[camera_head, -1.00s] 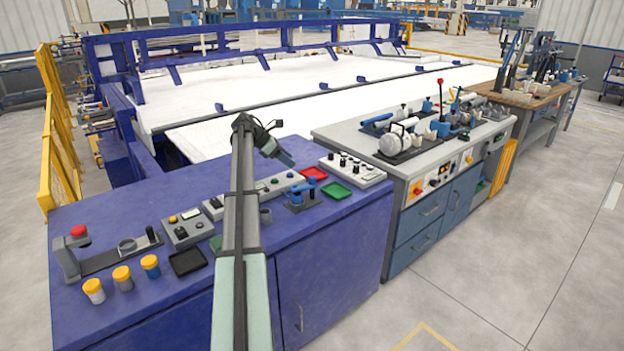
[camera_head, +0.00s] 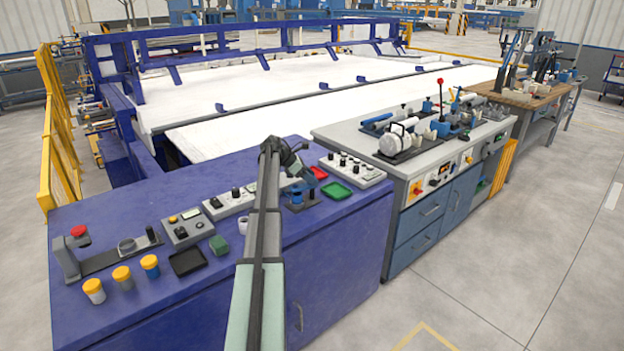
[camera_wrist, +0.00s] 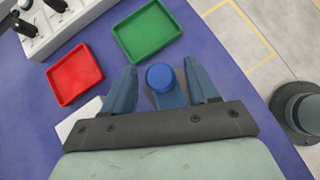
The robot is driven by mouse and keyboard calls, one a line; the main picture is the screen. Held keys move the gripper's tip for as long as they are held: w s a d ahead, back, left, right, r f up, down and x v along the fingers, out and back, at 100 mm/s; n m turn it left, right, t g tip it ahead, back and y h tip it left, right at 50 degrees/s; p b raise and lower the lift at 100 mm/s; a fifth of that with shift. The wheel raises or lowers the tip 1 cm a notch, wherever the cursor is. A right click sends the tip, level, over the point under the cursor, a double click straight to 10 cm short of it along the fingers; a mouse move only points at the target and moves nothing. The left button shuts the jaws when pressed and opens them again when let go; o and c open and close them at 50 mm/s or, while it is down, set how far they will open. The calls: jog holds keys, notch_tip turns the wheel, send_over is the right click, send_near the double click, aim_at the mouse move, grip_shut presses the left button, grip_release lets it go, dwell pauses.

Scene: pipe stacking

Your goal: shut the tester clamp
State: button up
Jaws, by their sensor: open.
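The tester clamp appears to be the small blue device (camera_head: 297,200) on the purple bench, near its right end. In the wrist view a round blue knob on a blue arm (camera_wrist: 161,77) lies between my fingers. My gripper (camera_head: 309,176) is over the device in the head view. In the wrist view my gripper (camera_wrist: 160,66) is open, one blue-grey finger on each side of the knob. I cannot tell whether either finger touches it. The clamp's lower part is mostly hidden in the wrist view.
A red tray (camera_head: 318,173) and a green tray (camera_head: 336,192) lie close to the clamp. A grey switch box (camera_head: 353,169) stands behind them. A white cup (camera_head: 243,226) and a green block (camera_head: 218,245) sit to the left. The bench's front edge is close.

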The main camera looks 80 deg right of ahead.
jog(key=shift+s+d+f, duration=0.15)
jog(key=shift+s+f, duration=0.2)
jog(key=shift+f, duration=0.05)
jog(key=shift+c, duration=0.2)
grip_shut()
